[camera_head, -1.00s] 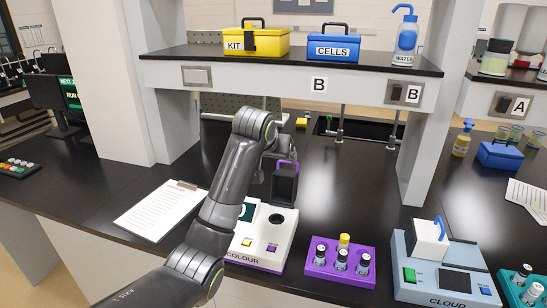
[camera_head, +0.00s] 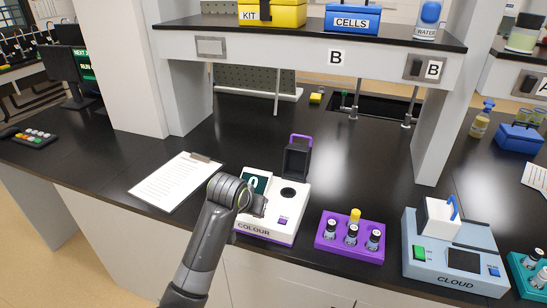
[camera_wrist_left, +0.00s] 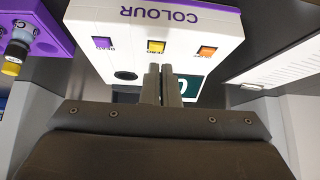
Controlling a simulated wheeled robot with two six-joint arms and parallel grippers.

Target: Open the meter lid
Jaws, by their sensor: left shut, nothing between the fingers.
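The white COLOUR meter (camera_head: 262,231) stands near the front edge of the bench. Its black lid (camera_head: 297,160) with a purple handle (camera_head: 301,138) stands upright at the back, and the dark round well (camera_head: 288,192) is uncovered. The well also shows in the left wrist view (camera_wrist_left: 126,75). My left gripper (camera_head: 260,207) is shut and empty over the meter's left side, apart from the lid, between the screen and the buttons. Its fingers (camera_wrist_left: 162,84) partly cover the meter top in the left wrist view. My right gripper is not in view.
A clipboard (camera_head: 172,183) lies left of the meter. A purple vial rack (camera_head: 349,247) and the CLOUD meter (camera_head: 430,274) stand to its right. A shelf (camera_head: 300,47) with a yellow kit box (camera_head: 272,12) spans above. The bench behind the meter is mostly clear.

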